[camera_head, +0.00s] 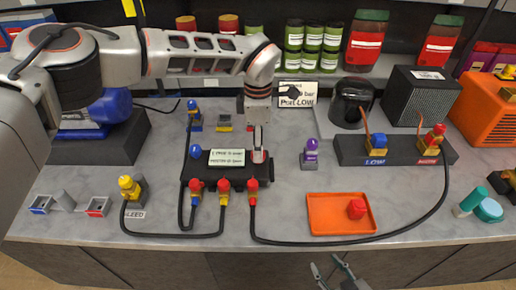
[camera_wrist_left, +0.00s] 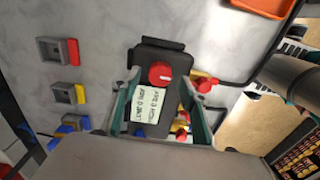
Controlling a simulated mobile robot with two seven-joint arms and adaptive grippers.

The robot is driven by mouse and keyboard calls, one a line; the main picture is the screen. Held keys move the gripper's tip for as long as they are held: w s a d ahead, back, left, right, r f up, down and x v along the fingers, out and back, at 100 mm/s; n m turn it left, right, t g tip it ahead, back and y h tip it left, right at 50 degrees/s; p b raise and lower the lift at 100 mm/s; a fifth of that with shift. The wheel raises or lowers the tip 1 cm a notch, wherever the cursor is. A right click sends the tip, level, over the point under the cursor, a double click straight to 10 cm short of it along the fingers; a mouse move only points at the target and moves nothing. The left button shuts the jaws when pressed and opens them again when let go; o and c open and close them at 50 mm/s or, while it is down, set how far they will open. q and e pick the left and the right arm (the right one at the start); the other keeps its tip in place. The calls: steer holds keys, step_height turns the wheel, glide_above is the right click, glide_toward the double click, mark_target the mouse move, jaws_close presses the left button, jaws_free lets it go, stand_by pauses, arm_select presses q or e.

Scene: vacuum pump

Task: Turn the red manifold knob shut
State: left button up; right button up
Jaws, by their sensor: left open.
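The black manifold block (camera_head: 215,181) lies at the centre of the bench with a pale label on top. In the left wrist view, the round red manifold knob (camera_wrist_left: 160,73) with a white mark sits on the block (camera_wrist_left: 158,52) beside the label. My left gripper (camera_head: 258,142) hangs over the block's right end and hides most of the knob in the head view. Its teal fingers (camera_wrist_left: 162,85) are open, one on each side of the knob, with visible gaps; contact cannot be seen. My right gripper (camera_head: 335,270) is open and empty at the bench's front edge.
Red and yellow valves (camera_head: 223,187) with black hoses line the block's front. A blue knob (camera_head: 196,150) is at its left. An orange tray (camera_head: 318,225) holds a red part (camera_head: 356,209). A purple-topped fitting (camera_head: 311,150) stands close on the right.

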arm_select(q)
step_height(320, 180, up, 10)
stand_by(0.4)
stand_by(0.3)
